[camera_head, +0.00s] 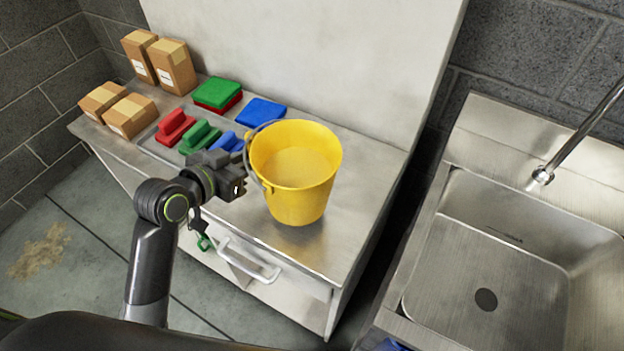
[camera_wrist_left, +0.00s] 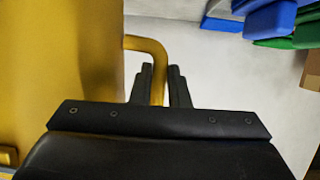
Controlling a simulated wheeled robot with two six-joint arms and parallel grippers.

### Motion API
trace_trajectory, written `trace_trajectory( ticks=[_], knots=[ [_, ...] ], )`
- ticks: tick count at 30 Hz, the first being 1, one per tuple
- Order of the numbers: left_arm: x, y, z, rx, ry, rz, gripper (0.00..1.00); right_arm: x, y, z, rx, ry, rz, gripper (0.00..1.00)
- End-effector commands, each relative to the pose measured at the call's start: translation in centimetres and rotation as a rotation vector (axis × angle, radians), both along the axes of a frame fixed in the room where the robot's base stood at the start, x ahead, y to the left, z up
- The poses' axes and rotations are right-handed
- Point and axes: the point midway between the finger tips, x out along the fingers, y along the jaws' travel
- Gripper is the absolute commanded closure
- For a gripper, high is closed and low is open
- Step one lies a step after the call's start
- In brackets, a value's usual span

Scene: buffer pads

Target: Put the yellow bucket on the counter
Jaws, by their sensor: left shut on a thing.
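The yellow bucket (camera_head: 302,200) is upright over the front right part of the steel-topped counter (camera_head: 372,180). Its grey wire handle hangs to the left side. A paler surface shows inside it. My left gripper (camera_head: 241,184) is at the bucket's left side. In the left wrist view, its two fingers (camera_wrist_left: 160,80) are shut on a yellow lug that sticks out from the bucket wall (camera_wrist_left: 70,50). I cannot tell whether the bucket's base touches the counter or is slightly above it. My right gripper is not in view.
Red (camera_head: 175,128), green (camera_head: 200,138) and blue brushes lie in a tray left of the bucket. Green (camera_head: 217,92) and blue (camera_head: 260,112) pads lie behind. Cardboard boxes (camera_head: 172,66) stand at the far left. A steel sink (camera_head: 500,230) is at right, across a gap.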

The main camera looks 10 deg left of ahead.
Motion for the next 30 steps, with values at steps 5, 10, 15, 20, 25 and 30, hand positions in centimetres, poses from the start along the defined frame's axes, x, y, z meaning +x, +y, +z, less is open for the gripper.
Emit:
trace_trajectory(
  ticks=[5,10,15,20,25,30],
  knots=[
    [3.9,-0.9,2.4,-0.018,-0.009,0.022,1.00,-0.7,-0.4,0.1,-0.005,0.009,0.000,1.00],
    [6.5,-1.5,4.0,-0.025,-0.005,0.039,1.00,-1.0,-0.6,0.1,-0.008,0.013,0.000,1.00],
    [7.9,-1.9,5.0,-0.029,0.000,0.051,1.00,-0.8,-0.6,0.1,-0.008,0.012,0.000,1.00],
    [8.3,-2.0,4.1,-0.032,0.005,0.055,1.00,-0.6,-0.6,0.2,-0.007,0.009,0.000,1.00],
    [8.2,-2.0,1.3,-0.032,0.008,0.057,1.00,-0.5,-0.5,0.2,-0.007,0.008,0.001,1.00],
    [8.3,-2.0,-0.6,-0.032,0.003,0.056,1.00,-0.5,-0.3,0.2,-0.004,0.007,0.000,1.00]
  ],
)
